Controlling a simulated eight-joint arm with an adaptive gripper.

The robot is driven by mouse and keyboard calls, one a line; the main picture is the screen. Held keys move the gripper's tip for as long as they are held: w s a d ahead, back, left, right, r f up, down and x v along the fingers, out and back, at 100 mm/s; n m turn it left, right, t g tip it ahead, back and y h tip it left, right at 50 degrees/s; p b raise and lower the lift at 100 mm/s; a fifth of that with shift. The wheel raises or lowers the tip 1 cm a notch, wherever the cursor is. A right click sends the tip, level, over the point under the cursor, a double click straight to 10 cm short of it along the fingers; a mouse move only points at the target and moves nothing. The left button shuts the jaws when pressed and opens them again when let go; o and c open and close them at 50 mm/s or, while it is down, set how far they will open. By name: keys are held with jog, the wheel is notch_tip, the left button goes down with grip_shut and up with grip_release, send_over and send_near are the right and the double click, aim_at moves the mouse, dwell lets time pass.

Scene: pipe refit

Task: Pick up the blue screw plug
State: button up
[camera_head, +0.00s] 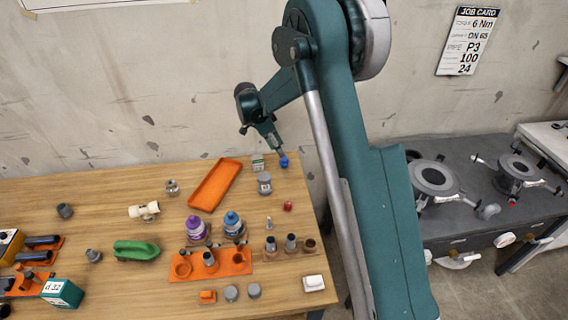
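A small blue piece (284,161), which looks like the blue screw plug, shows at the far right part of the wooden table. My gripper (278,149) points down right at it, with the fingertips at or just above its top. The fingers are small and dark in this view. I cannot tell whether they are open or shut on the piece, or whether the piece rests on the table.
A small white-green box (258,162), a grey fitting (265,184) and a red plug (288,206) are close by. An orange tray (215,185) lies to the left. Purple (195,228) and blue-capped (233,224) bottles stand nearer, behind an orange rack (183,275).

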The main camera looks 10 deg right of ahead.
aim_at(284, 158)
jog(key=shift+f, duration=0.1)
jog(key=shift+x, duration=1.2)
jog(key=shift+f, duration=0.1)
jog(key=shift+s+b+x, duration=0.2)
jog(key=shift+b+x, duration=0.55)
jog(key=shift+x, duration=1.75)
jog(key=shift+c, duration=0.6)
jog(key=c, duration=0.4)
